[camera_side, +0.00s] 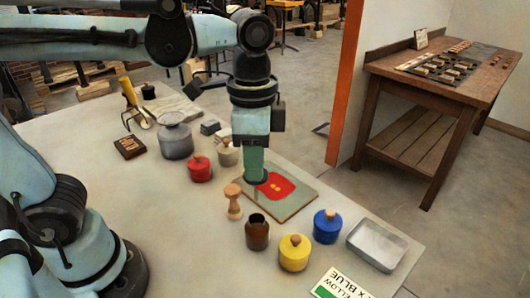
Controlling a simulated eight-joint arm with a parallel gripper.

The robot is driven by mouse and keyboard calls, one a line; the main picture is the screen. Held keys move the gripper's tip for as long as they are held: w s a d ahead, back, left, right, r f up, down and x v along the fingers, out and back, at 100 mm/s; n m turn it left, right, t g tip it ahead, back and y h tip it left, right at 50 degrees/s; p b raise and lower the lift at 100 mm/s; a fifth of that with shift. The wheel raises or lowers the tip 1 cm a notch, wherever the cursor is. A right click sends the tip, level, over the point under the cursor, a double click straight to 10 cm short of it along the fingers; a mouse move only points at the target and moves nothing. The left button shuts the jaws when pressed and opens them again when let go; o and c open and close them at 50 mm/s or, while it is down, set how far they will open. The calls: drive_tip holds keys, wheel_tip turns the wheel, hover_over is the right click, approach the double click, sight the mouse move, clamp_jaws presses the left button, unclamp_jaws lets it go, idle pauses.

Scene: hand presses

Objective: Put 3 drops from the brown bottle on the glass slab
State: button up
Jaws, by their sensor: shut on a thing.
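The glass slab (296,206) lies flat on the table near the centre, with a red patch (283,180) on it and small yellow spots within the red. The brown bottle (257,236) stands upright on the table in front of the slab, with a dark open top. My gripper (252,147) points down above the slab's far left part. It is shut on a green cylinder (253,165) with a dark lower end. I cannot tell whether that lower end touches the slab. The fingers are hard to make out.
A wooden pestle-like piece (233,203) stands close left of the slab. Yellow (294,256), blue (327,228) and red (199,170) lidded pots, a grey pot (176,138) and a metal tray (377,246) surround it. A card (340,286) lies at the front. The table's left middle is clear.

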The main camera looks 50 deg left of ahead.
drive_tip(key=shift+f, duration=4.9)
drive_tip(key=shift+r, duration=4.5)
drive_tip(key=w+a+f, duration=0.3)
drive_tip(key=w+a, duration=0.8)
drive_tip(key=w, duration=0.2)
wheel_tip(320, 180, down, 6)
drive_tip(key=shift+d, duration=0.2)
drive_tip(key=shift+f, duration=0.55)
